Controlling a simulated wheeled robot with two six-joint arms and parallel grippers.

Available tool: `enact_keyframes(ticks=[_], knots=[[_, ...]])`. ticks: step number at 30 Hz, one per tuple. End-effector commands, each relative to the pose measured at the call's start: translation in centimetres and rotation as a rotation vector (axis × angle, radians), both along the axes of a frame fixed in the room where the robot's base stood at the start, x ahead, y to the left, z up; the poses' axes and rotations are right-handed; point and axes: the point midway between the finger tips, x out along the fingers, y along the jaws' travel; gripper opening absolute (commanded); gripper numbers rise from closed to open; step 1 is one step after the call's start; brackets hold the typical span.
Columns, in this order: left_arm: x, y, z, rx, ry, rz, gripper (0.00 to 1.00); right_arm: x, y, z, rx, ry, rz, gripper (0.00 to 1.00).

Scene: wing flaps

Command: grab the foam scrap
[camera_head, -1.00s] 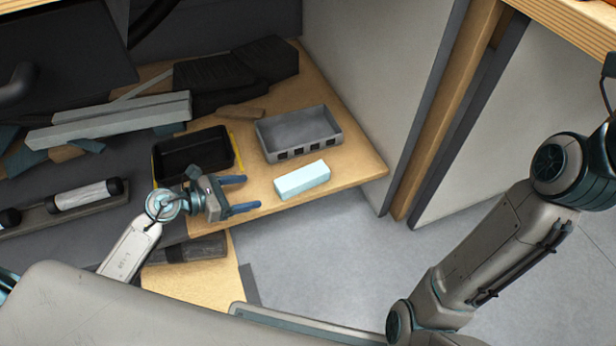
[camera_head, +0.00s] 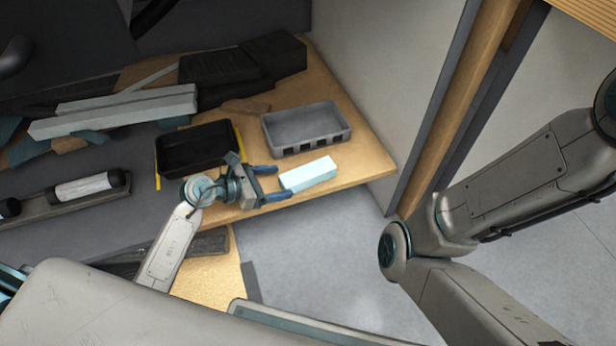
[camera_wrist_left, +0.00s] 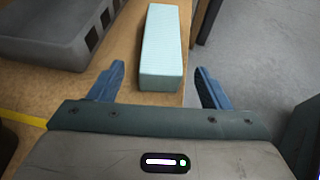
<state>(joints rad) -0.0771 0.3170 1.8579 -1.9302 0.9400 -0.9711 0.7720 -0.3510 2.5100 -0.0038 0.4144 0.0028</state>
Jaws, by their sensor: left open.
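The foam scrap (camera_head: 309,174) is a pale blue block lying near the front edge of the wooden board, right of my left gripper. My left gripper (camera_head: 284,184) is open, its two blue fingers pointing at the block's near end. In the left wrist view the foam scrap (camera_wrist_left: 163,45) lies ahead, and its near end reaches the space between the open fingertips (camera_wrist_left: 160,78). The fingers are apart from its sides. My right arm shows at the right, but its gripper is out of view.
A grey tray (camera_head: 343,133) with square cutouts sits just behind the foam. A black bin (camera_head: 170,166) stands left of it, behind my left wrist. Grey bars (camera_head: 112,114) and dark foam pieces (camera_head: 245,68) lie farther back. The board's edge drops to the floor in front.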

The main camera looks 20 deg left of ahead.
Motion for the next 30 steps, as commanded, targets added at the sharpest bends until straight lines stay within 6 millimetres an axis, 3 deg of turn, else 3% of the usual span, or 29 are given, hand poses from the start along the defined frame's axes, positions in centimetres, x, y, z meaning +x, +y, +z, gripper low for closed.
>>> enact_keyframes(ticks=[6,15,23,30], knots=[[1.7,-2.1,-1.0,-0.003,-0.002,0.001,0.71,-0.2,0.0,-1.0,0.001,-0.003,0.016,0.0],[1.9,-2.3,-1.0,-0.001,0.0,0.0,0.71,-0.2,0.0,-0.9,0.001,0.001,0.016,0.0],[1.9,-2.3,-1.0,-0.001,0.0,0.0,0.23,-0.2,0.0,-0.9,0.001,0.001,0.016,0.0],[1.9,-2.3,-1.0,-0.002,-0.001,0.0,0.23,-0.2,0.0,-0.9,0.001,0.001,0.016,0.0]])
